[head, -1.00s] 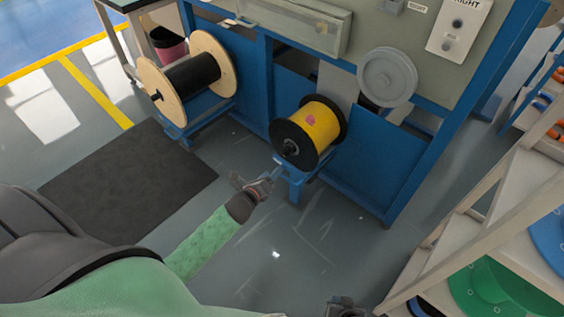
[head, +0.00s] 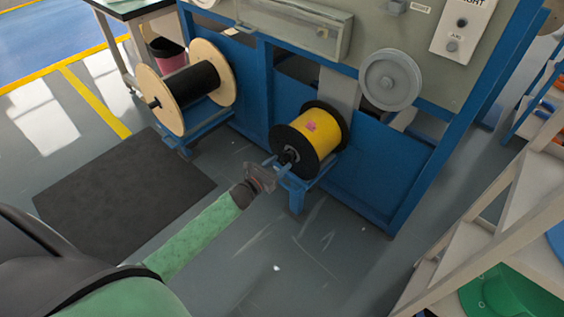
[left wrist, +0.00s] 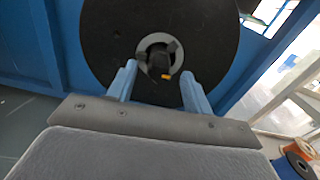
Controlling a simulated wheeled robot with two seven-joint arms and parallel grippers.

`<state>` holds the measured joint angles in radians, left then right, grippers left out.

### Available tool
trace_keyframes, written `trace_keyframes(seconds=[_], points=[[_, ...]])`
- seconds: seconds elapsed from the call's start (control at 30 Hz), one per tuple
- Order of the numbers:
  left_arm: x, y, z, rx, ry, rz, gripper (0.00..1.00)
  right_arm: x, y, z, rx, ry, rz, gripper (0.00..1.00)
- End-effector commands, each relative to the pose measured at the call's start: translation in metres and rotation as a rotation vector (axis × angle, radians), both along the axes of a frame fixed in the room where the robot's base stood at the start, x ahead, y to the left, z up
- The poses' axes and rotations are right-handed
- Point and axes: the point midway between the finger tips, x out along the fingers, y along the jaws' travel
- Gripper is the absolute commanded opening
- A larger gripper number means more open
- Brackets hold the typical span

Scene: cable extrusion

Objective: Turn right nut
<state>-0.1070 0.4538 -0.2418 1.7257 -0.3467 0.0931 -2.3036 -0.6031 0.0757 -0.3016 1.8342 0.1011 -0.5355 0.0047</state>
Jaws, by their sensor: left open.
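The right spool (head: 312,137), yellow between black flanges, sits on a blue stand low on the machine. In the left wrist view its black flange (left wrist: 105,45) fills the upper middle. The dark nut (left wrist: 160,58) sits at the flange's hub, inside a grey ring. My left gripper (head: 279,160) is just in front of the hub. In the left wrist view its blue fingers (left wrist: 158,82) are spread apart on either side below the nut, with nothing between them. The right gripper is not in view.
A wooden-flanged spool (head: 187,86) with black cable is on the left stand. A dark mat (head: 122,192) lies on the floor. A shelf (head: 500,210) with reels stands at the right. A grey wheel (head: 390,79) is mounted on the machine above.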

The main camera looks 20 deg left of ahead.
Motion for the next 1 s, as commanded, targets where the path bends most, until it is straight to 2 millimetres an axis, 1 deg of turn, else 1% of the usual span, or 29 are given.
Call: trace_keyframes(seconds=[0.1, 0.2, 0.57, 0.6, 0.67, 0.8, 0.83, 1.0], points=[[0.012, -0.004, 0.0, -0.002, 0.0, 0.001, 0.5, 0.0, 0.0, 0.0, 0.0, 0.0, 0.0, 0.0], [0.017, -0.006, 0.0, -0.001, 0.0, 0.0, 0.5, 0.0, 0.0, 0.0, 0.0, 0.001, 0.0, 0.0], [0.02, -0.007, 0.0, -0.001, 0.0, 0.0, 0.5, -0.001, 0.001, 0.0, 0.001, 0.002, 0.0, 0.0], [0.02, -0.007, 0.0, -0.001, 0.0, 0.0, 0.46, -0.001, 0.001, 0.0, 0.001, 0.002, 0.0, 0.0], [0.02, -0.007, 0.0, -0.001, 0.0, 0.0, 0.35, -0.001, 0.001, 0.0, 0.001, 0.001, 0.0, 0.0], [0.02, -0.007, 0.0, -0.002, 0.001, 0.0, 0.07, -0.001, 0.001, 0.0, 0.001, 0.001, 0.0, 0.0], [0.02, -0.007, 0.0, -0.002, 0.001, 0.0, 0.06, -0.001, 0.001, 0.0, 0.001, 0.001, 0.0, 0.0], [0.02, -0.007, 0.0, -0.008, 0.003, 0.0, 0.06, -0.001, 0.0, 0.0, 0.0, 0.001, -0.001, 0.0]])
